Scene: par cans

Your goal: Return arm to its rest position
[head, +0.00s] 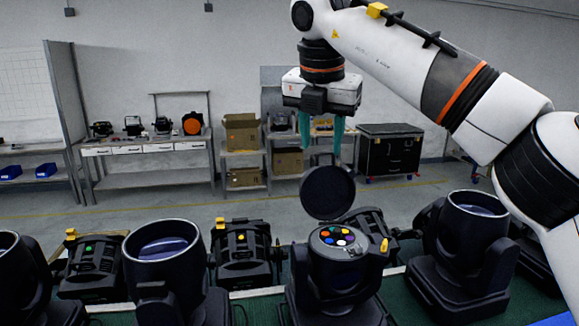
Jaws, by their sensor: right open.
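My right gripper (320,133) hangs from my white right arm, which comes in from the right edge. Its two teal fingers point down, apart and with nothing between them. Below it stands a par can (335,265) with its round black lid (327,192) tilted up. Coloured round lenses (335,237) show in its open top. The fingertips appear above the raised lid, and I cannot tell the exact gap. My left gripper is not in view.
Other black par cans stand left (163,260) and right (475,245) on the green-topped table (110,314). Smaller black fixtures (242,253) stand behind. Farther back are a workbench (150,160), shelves with cardboard boxes (242,132) and a black case (390,150). The air left of my arm is clear.

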